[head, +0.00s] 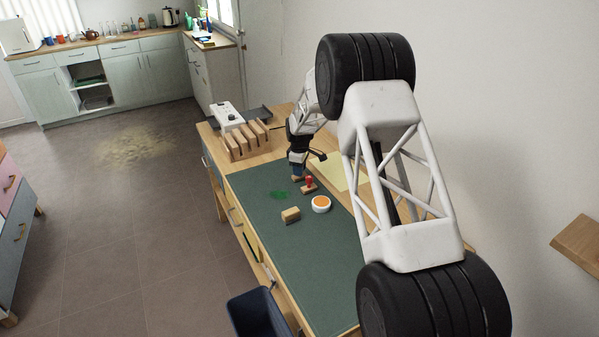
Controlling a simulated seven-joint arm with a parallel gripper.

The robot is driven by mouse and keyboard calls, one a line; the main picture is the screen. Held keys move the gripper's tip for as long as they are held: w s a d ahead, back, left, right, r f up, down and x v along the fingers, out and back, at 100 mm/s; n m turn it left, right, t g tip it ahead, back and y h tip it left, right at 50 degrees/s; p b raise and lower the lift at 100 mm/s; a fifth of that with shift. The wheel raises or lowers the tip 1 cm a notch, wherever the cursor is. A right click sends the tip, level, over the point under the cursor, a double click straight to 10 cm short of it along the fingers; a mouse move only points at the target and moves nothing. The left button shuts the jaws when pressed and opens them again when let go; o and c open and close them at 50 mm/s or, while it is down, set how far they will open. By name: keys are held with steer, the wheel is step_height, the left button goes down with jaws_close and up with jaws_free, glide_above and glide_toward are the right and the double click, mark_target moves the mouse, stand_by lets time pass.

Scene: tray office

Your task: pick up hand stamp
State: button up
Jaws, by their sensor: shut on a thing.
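My gripper (297,166) is at the far end of the green mat (330,262), pointing down. It is shut on a small hand stamp (297,178), of which a bluish part and a wood-coloured base show below the fingers. The fingers hide its upper part, and I cannot tell whether its base touches the mat. Another stamp-like thing with a red handle (309,182) and a wooden base stands upright on the mat, just right of and nearer than my gripper.
A round white dish with orange inside (321,204) and a wooden block (290,215) lie on the mat. A wooden slotted rack (247,139) and a white device (227,116) stand at the far left. A yellow sheet (343,170) lies right. The near mat is clear.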

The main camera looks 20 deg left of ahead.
steer(key=shift+r, duration=5)
steer(key=o, duration=0.4)
steer(key=c, duration=0.3)
steer(key=shift+c, duration=0.2)
steer(key=shift+s+d, duration=0.1)
steer(key=s+d, duration=1.2)
steer(key=s, duration=0.1)
steer(key=shift+s+f, duration=0.15)
